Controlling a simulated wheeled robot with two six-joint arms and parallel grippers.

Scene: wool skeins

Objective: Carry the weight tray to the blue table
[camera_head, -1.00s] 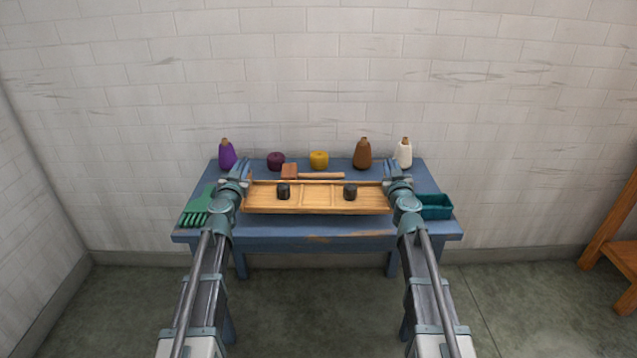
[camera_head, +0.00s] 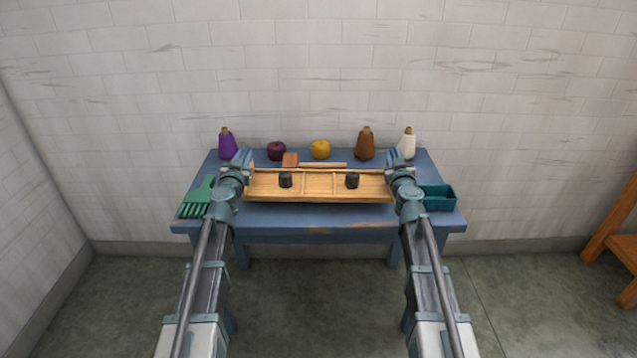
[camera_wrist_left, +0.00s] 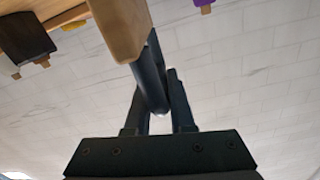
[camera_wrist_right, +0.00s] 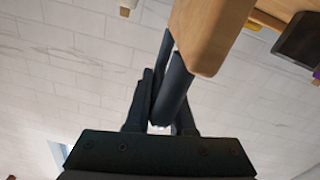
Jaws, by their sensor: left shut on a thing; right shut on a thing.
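The weight tray (camera_head: 318,187) is a long, light wooden tray with low rims and dividers. It appears level over the middle of the blue table (camera_head: 318,215); I cannot tell whether it touches the top. Two dark weights stand on it, a left one (camera_head: 286,180) and a right one (camera_head: 352,181). My left gripper (camera_head: 246,168) is shut on the tray's left end, and my right gripper (camera_head: 391,168) on its right end.
Along the table's back stand a purple skein (camera_head: 227,146), a dark plum ball (camera_head: 277,151), a yellow ball (camera_head: 320,149), a brown skein (camera_head: 365,145) and a white skein (camera_head: 406,145). A wooden mallet (camera_head: 318,164) lies behind the tray.

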